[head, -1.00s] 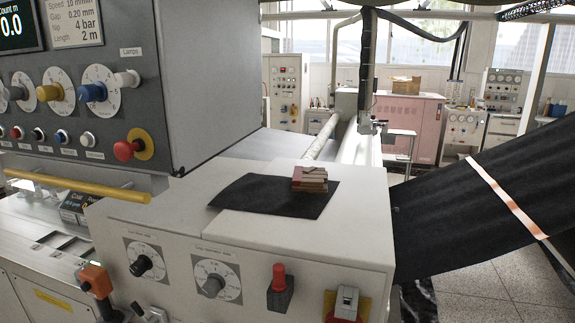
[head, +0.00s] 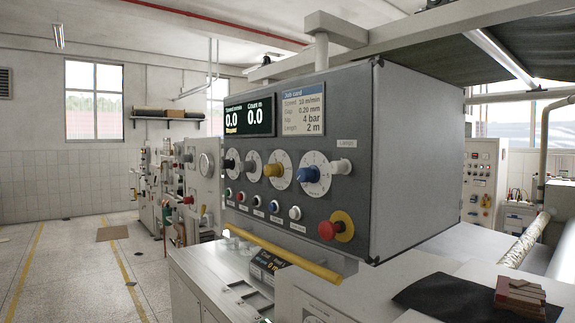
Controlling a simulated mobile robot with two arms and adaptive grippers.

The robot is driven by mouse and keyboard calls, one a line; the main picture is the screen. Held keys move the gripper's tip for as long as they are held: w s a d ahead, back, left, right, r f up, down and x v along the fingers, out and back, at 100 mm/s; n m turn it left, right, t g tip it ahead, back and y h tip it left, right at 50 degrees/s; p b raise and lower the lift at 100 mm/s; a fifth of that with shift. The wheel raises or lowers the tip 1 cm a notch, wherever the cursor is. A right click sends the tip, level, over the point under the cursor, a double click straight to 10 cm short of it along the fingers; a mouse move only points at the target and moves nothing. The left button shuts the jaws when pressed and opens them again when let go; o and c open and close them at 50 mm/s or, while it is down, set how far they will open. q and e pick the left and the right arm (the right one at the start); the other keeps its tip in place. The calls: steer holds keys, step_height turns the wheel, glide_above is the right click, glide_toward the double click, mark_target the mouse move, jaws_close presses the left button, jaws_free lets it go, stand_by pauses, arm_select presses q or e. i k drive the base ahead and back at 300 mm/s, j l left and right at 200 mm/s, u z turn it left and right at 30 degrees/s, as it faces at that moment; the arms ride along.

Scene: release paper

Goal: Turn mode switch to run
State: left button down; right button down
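A grey control panel (head: 347,115) stands in the middle of the head view. Its upper row has rotary knobs on white dials: a black knob (head: 250,167), a yellow knob (head: 272,170) and a blue knob (head: 307,174), with another dark knob at the left. A white knob (head: 342,167) sits at the right under a "Lamps" label. The dial labels are too small to read, so I cannot tell which is the mode switch or its setting. A screen (head: 248,116) reads 0.0 twice. Neither gripper is in view.
A red mushroom button (head: 329,230) on a yellow plate and small coloured buttons (head: 274,206) sit below the knobs. A yellow bar (head: 290,256) runs in front of the panel. Brown blocks (head: 520,296) lie on a black sheet (head: 447,297). Open floor (head: 75,270) lies left.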

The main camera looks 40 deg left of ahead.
mark_target(250, 167)
steer(key=u, duration=1.4)
